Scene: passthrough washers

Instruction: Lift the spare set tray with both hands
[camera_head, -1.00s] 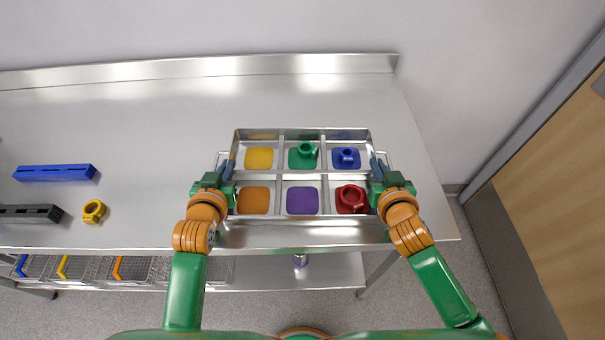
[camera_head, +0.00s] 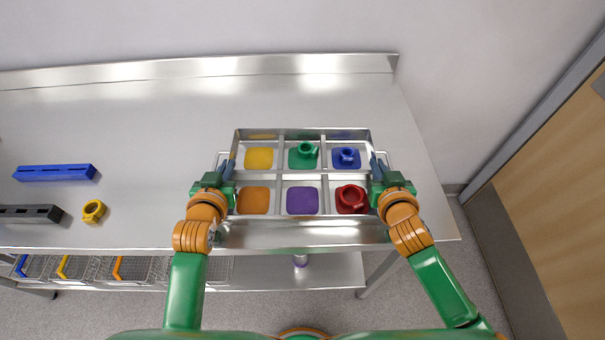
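The spare set tray (camera_head: 302,221), a metal tray with six compartments, is at the front right of the steel table. Yellow, green and blue pads line its back row; orange, purple and red ones its front row. A green part (camera_head: 305,155), a blue part (camera_head: 347,157) and a red part (camera_head: 351,199) sit in the matching compartments. My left gripper (camera_head: 229,168) is at the tray's left side handle, my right gripper (camera_head: 378,168) at its right side handle. Both look shut on the handles, with the fingers close together. Whether the tray's underside touches the table is hidden.
A blue bar (camera_head: 55,173), a dark slotted bar (camera_head: 30,214) and a yellow ring-shaped part (camera_head: 94,211) lie on the table (camera_head: 150,130) at left. Wire baskets (camera_head: 90,268) are on the shelf below. The table behind the tray is clear, bounded by a raised back edge.

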